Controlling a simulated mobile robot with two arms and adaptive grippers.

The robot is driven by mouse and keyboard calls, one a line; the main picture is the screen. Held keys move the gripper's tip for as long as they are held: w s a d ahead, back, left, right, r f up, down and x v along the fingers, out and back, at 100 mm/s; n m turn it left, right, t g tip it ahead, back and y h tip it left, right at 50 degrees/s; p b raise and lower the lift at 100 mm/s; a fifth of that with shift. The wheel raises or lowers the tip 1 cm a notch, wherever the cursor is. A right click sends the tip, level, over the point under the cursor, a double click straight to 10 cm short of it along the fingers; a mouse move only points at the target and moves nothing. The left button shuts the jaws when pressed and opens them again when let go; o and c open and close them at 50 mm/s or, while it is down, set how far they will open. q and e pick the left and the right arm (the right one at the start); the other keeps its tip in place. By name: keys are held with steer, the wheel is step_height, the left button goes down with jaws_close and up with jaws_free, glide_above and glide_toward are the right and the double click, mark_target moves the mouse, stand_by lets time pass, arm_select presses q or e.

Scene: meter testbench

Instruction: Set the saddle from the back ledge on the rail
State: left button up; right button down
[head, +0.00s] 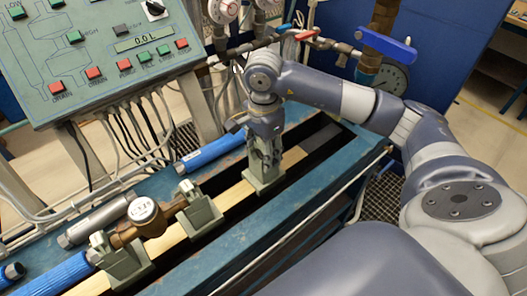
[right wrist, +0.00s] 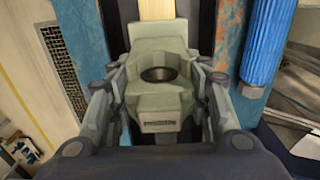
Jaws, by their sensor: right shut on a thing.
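A grey-green saddle (head: 264,183) is between the fingers of my right gripper (head: 264,158), over the pale rail (head: 232,197) toward its right end. In the right wrist view the saddle (right wrist: 160,105) looks upright, its round hollow facing the camera, with a finger of my right gripper (right wrist: 158,88) on each side. The pale rail strip (right wrist: 156,9) runs out beyond it, roughly in line. I cannot tell whether the saddle's base touches the rail. The back ledge (head: 168,178) shows no loose saddle. My left gripper is out of view.
Two more saddles (head: 203,212) (head: 121,262) stand on the rail under a brass meter (head: 150,222). Blue pipes (head: 212,151) lie along the back. A control panel (head: 100,45), cables and valve piping rise behind. The teal front edge (head: 275,228) is clear.

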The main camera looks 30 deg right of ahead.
steer(key=c, duration=0.8)
jaws_free()
steer(key=shift+o, duration=0.2)
steer(key=shift+r+p, duration=3.05)
steer(key=shift+r, duration=2.5)
